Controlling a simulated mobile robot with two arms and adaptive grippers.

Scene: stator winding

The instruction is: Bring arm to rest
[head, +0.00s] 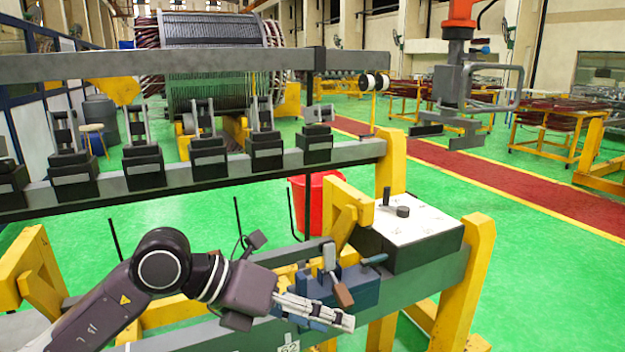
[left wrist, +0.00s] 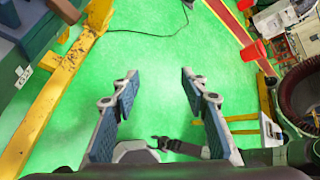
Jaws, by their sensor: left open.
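My left arm comes in from the lower left in the head view. Its left gripper (head: 335,318) points right and slightly down, in front of the blue clamp (head: 345,287) on the near beam; I cannot tell from this view whether they touch. In the left wrist view the left gripper (left wrist: 159,80) is open, with its two blue-padded fingers wide apart. Only green floor shows between them, and nothing is held. My right gripper is not in view.
The near grey beam (head: 415,285) on yellow posts carries a control box (head: 408,240). Behind it a long rail holds several black clamps (head: 143,167). A red bucket (head: 312,200) stands on the floor. A grey lifting tool (head: 455,95) hangs at upper right. A yellow beam (left wrist: 50,105) runs along the left wrist view.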

